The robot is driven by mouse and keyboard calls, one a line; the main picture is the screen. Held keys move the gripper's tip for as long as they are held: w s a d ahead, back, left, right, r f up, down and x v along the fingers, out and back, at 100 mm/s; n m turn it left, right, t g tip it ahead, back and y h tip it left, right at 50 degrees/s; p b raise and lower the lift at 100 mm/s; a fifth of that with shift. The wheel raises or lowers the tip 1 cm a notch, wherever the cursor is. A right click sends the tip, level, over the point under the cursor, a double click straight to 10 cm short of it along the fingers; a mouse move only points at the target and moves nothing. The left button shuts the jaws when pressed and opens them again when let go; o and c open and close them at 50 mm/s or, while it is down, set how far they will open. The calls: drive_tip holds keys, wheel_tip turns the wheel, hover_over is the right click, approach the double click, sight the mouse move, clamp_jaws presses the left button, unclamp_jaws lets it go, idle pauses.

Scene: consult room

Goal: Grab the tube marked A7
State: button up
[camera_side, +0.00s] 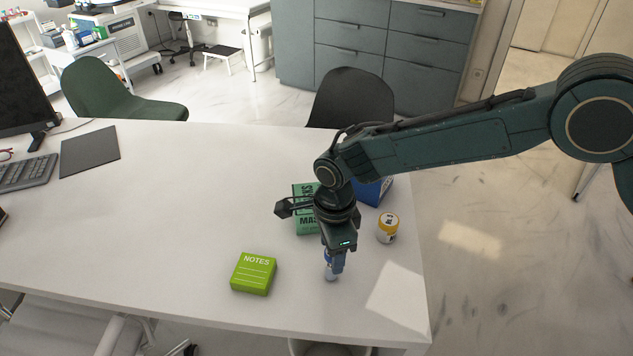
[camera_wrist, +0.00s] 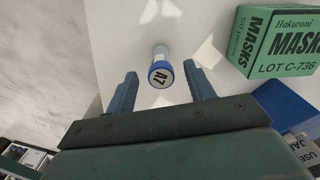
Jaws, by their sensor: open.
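The tube (camera_wrist: 161,74) stands upright on the white table, with a blue cap that reads A7 in the wrist view. In the side view the lower part of the tube (camera_side: 331,274) shows below my gripper, and its upper part is largely hidden. My gripper (camera_wrist: 160,82) is open, with one finger on each side of the tube in the wrist view and a gap on both sides. In the side view my gripper (camera_side: 333,262) points down at the tube near the table's right end.
A green masks box (camera_side: 305,220) and a blue box (camera_side: 374,191) stand behind my gripper. A green notes block (camera_side: 254,274) is to the left.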

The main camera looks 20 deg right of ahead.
drive_tip(key=shift+f, duration=2.15)
drive_tip(key=c, duration=1)
drive_tip(key=shift+w+r, duration=0.1)
drive_tip(key=shift+r, duration=0.1)
wheel_tip(320, 180, up, 20)
drive_tip(key=shift+f, duration=0.15)
